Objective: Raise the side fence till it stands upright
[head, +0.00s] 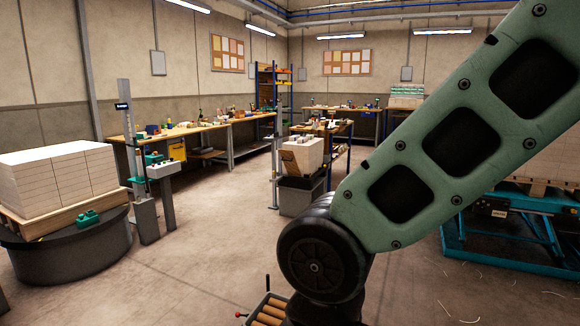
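I cannot clearly make out a side fence in the head view. My green arm crosses the right half of the picture and hides much of what lies behind it. My gripper is outside the picture. A teal lift table (503,257) stands at the right, partly behind my arm, with a pale stack on top. A short piece of roller bed (270,311) with a red-knobbed lever shows at the bottom edge, partly cut off.
A pallet of white reams (58,181) sits on a round dark base (75,247) at the left. A post with a control box (163,168) stands beside it. A ream stack (303,154) stands mid-room. Workbenches line the walls. The centre-left floor is clear.

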